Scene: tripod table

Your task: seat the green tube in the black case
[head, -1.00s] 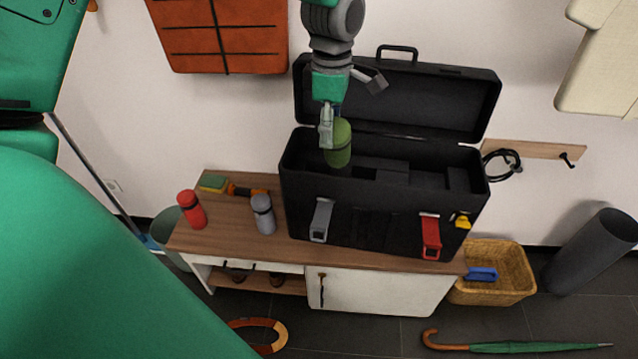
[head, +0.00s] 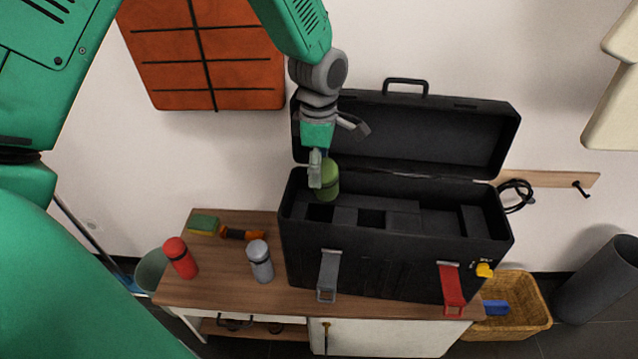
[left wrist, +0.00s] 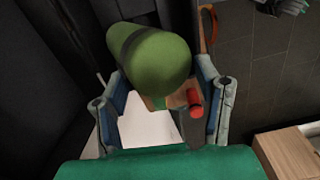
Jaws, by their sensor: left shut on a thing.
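The green tube (head: 328,180) is in my left gripper (head: 318,172), at the left part of the open black case (head: 400,262). In the left wrist view the green tube (left wrist: 152,58) lies between the two fingers of the left gripper (left wrist: 165,100). In the head view the tube is roughly upright, near the case's back left, above or just entering its inside. I cannot tell whether it touches the insert, which has dark square openings. The case lid stands open behind. My right gripper is not in view.
A wicker basket (head: 530,315) is on the floor at right.

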